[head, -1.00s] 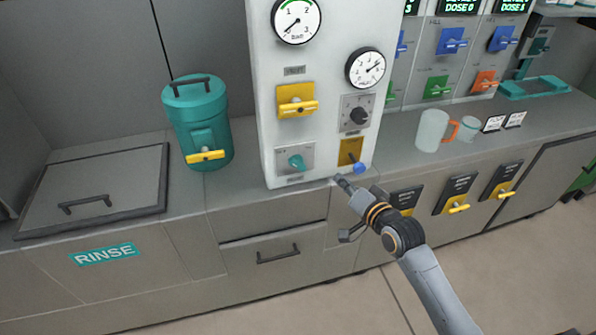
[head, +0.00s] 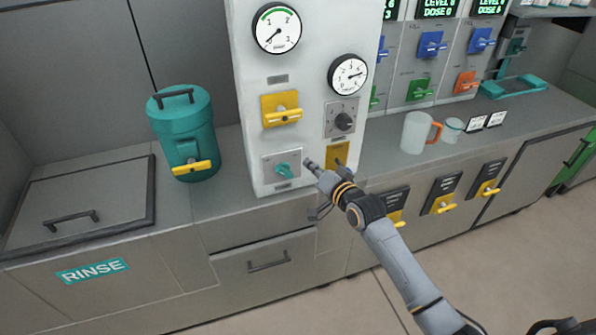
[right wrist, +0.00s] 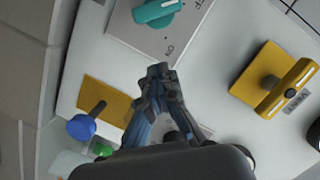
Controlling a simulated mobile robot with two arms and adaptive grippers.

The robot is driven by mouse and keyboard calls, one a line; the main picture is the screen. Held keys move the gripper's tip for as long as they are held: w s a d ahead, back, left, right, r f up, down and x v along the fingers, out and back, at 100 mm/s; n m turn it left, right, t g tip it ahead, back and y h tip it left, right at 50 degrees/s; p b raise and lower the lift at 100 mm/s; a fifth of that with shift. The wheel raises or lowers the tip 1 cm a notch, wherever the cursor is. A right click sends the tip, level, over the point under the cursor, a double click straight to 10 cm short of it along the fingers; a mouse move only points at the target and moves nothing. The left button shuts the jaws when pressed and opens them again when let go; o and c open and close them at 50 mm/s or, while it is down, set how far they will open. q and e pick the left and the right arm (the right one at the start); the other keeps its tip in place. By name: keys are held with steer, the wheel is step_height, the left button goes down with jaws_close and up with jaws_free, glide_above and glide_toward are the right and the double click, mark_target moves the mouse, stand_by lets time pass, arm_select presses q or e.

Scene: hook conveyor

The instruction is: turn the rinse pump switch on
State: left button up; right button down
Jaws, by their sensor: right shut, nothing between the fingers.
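A teal rotary switch (head: 283,170) sits on a grey plate low on the front of the white panel. In the right wrist view the switch (right wrist: 158,10) shows at the top, with ON and part of OFF lettered on its plate. Its name label is too small to read. My right gripper (head: 309,164) is shut and empty, just right of the switch in the head view. In the right wrist view its closed fingertips (right wrist: 160,69) are below the plate's ON side, apart from the knob. My left gripper is not in view.
A yellow plate (head: 338,153) is beside my gripper; its blue-ended lever (right wrist: 81,127) shows in the right wrist view. Above are a yellow handle (head: 283,116) and black knob (head: 344,122). A teal canister (head: 185,140) stands left. The counter beside it is clear.

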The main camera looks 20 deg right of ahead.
mark_target(284, 171)
steer(key=shift+x, duration=1)
steer(key=shift+w+a+f+p, duration=0.1)
steer(key=shift+a+f+p, duration=0.25)
steer(key=shift+a+f, duration=1.05)
steer(key=shift+a, duration=0.05)
steer(key=shift+f+m+y+b, duration=0.3)
steer(key=shift+f+m+b, duration=0.05)
steer(key=shift+m+b, duration=0.6)
steer(key=shift+d+f+m+t+b, duration=0.1)
steer(key=shift+f+m+t+b, duration=0.3)
steer(key=shift+m+b, duration=0.25)
steer(key=m+b, duration=0.2)
steer(key=b, duration=0.1)
steer(key=a+f+m+t+b, duration=0.1)
steer(key=m+b, duration=0.2)
steer(key=f+m+b, duration=0.1)
steer(key=m+b, duration=0.1)
steer(key=m, duration=0.1)
steer(key=shift+a+f+t+y+b, duration=0.1)
steer(key=shift+a+t+y+b, duration=0.15)
steer(key=shift+t+y+b, duration=0.15)
steer(key=shift+a+f, duration=0.2)
steer(key=shift+a, duration=0.3)
